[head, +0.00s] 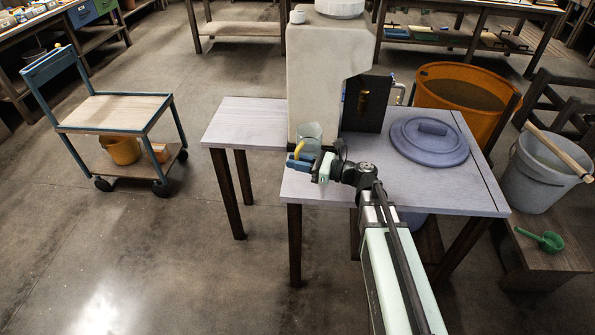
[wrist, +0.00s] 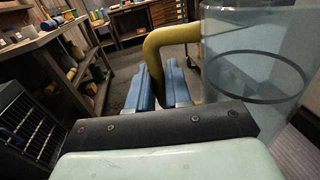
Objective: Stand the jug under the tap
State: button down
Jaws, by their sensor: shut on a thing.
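The jug (head: 311,133) is clear with a yellow handle (head: 299,149). It looks upright in front of the pale block-shaped tank, near the table's front left part. In the wrist view the clear jug (wrist: 250,75) fills the right side, with a dark ring around it. My gripper (head: 298,163) has blue fingers and is shut on the yellow handle; the fingers (wrist: 160,85) also show in the wrist view. I cannot tell whether the jug's base touches the table. A brass-coloured fitting, apparently the tap (head: 363,98), is at the dark panel right of the tank.
The pale tank (head: 318,80) stands behind the jug. A blue-grey round lid (head: 429,142) lies on the table (head: 335,195) at right. An orange tub (head: 460,95) and grey bucket (head: 540,175) stand beyond the table. Table top between panel and lid is partly clear.

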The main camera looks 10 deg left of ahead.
notch_tip(320, 180, up, 2)
jog(key=shift+s+r, duration=0.1)
jog(key=shift+r, duration=0.05)
jog(key=s+d+f+m+t+h, duration=0.1)
jog(key=d+f+m+t+h, duration=0.2)
jog(key=d, duration=0.9)
jog(key=s+d+f+m+t, duration=0.2)
jog(key=d+t, duration=0.2)
jog(key=d, duration=0.8)
jog(key=w+a+r, duration=0.3)
jog(key=w+a, duration=0.8)
jog(key=w, duration=0.3)
jog(key=shift+d+f, duration=0.2)
jog(key=shift+f, duration=3.6)
jog(key=shift+f, duration=0.15)
jog(key=c, duration=1.1)
grip_release()
jog(key=shift+o, duration=0.2)
